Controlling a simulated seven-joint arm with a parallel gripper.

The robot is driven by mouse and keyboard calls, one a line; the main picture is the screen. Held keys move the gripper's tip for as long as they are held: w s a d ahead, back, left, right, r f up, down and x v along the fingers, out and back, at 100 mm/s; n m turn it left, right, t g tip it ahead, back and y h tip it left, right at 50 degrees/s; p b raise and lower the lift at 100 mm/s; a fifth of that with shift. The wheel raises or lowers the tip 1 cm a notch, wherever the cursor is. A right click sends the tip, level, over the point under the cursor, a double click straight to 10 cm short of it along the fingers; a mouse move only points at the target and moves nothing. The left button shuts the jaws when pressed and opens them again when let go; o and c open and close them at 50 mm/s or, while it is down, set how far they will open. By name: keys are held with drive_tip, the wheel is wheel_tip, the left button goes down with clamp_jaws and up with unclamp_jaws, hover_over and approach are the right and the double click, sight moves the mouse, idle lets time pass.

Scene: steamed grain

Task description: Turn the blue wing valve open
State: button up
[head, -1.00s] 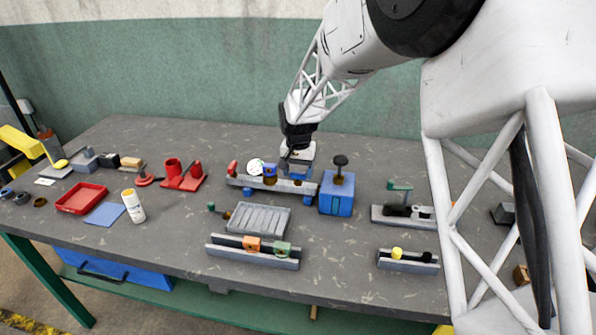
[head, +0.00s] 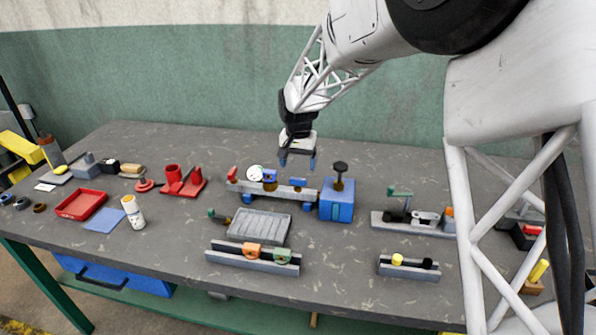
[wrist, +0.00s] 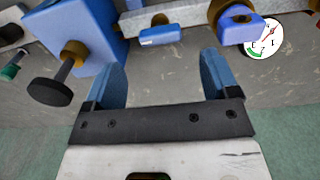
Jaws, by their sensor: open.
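The blue wing valve (head: 298,182) sits on the grey pipe rail of the bench fixture, between the gauge and the blue box. In the wrist view its flat blue wing (wrist: 160,35) stands on a brass stem and lies roughly along the pipe. My gripper (head: 298,163) is open and empty, pointing down just above and behind the valve. In the wrist view the gap between my blue fingers (wrist: 162,75) lines up with the wing, which is beyond the fingertips and not touched. I cannot tell whether the valve is open.
A second blue fitting (head: 270,176) and a round white gauge (head: 255,173) are on the left of the pipe. A blue box (head: 337,200) with a black knob (head: 340,167) is close on the right. A grey ribbed tray (head: 259,226) lies in front. Bare bench lies behind the fixture.

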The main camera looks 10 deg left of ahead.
drive_tip(key=shift+r, duration=1.1)
drive_tip(key=shift+s+d+r, duration=0.1)
drive_tip(key=shift+d, duration=0.1)
drive_tip(key=s+d+r+t, duration=0.1)
drive_tip(key=s+d+r, duration=0.4)
drive_tip(key=s+d, duration=0.5)
drive_tip(key=s+d+r, duration=0.6)
drive_tip(key=s+d, duration=0.1)
drive_tip(key=d, duration=0.4)
drive_tip(key=s+d+f, duration=0.1)
drive_tip(key=s+d, duration=0.5)
drive_tip(key=s, duration=0.6)
drive_tip(key=s+d+f+t, duration=0.1)
drive_tip(key=s+d, duration=0.6)
drive_tip(key=s, duration=0.5)
drive_tip(key=shift+s+f+t, duration=0.25)
drive_tip(key=shift+s+t, duration=0.05)
drive_tip(key=shift+s, duration=0.1)
